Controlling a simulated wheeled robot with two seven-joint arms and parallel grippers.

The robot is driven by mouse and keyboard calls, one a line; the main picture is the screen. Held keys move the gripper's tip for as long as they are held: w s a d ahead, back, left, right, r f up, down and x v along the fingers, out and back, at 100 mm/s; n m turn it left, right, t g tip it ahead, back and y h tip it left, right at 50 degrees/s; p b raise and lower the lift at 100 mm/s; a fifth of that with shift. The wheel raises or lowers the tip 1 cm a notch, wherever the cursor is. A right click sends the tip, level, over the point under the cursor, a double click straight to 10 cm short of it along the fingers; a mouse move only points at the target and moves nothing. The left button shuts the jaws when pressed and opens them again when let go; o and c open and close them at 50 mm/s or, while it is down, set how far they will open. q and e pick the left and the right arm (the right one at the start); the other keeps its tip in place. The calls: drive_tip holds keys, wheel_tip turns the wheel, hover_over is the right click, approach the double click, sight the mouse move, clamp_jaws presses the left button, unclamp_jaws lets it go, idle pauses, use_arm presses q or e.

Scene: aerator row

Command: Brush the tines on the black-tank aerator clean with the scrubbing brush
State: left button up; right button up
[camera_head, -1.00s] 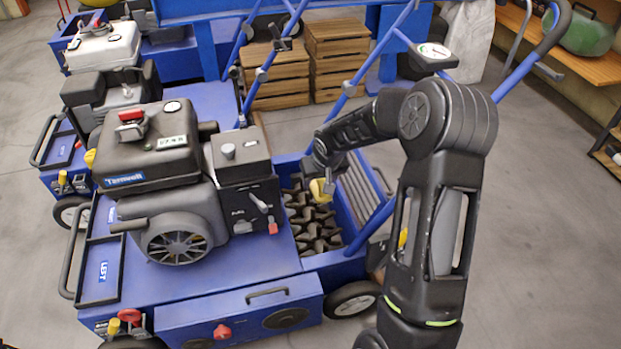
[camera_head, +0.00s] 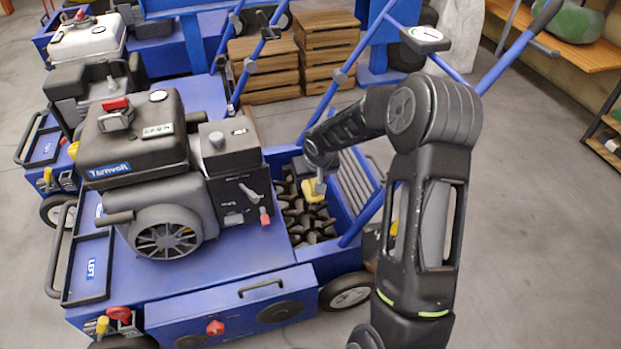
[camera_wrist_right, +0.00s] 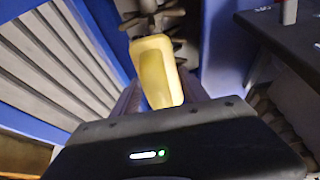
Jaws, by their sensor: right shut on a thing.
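The black-tank aerator (camera_head: 132,138) is the nearest blue machine, with a dark tank and engine on its deck. Its dark tines (camera_head: 303,222) sit in an open blue bay right of the engine. My right gripper (camera_head: 318,186) reaches over this bay and is shut on the scrubbing brush (camera_head: 313,192), whose yellow body shows there. In the right wrist view the yellow brush (camera_wrist_right: 157,75) points away from the gripper toward the tines (camera_wrist_right: 160,20). Its bristles are hidden, so I cannot tell whether they touch the tines. My left gripper is not in view.
A white-tank aerator (camera_head: 87,40) stands behind. Wooden crates (camera_head: 325,45) are stacked at the back. The slatted panel (camera_head: 355,180) and blue handle bars (camera_head: 350,70) flank the tine bay closely. Grey floor (camera_head: 540,200) is open on the right.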

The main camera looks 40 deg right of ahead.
wheel_tip(320, 180, down, 8)
drive_tip(key=b, duration=0.6)
drive_tip(key=shift+f, duration=0.5)
idle(0.7)
drive_tip(key=shift+w, duration=0.1)
drive_tip(key=shift+w+d+p, duration=0.15)
drive_tip(key=shift+w+d, duration=0.15)
drive_tip(key=shift+w, duration=0.45)
drive_tip(key=shift+w+d+p, duration=0.15)
drive_tip(key=shift+w+d, duration=0.1)
drive_tip(key=shift+w, duration=0.55)
drive_tip(key=shift+w+d+p, duration=0.15)
drive_tip(key=shift+w+d, duration=0.15)
drive_tip(key=shift+w, duration=0.45)
drive_tip(key=shift+s, duration=0.1)
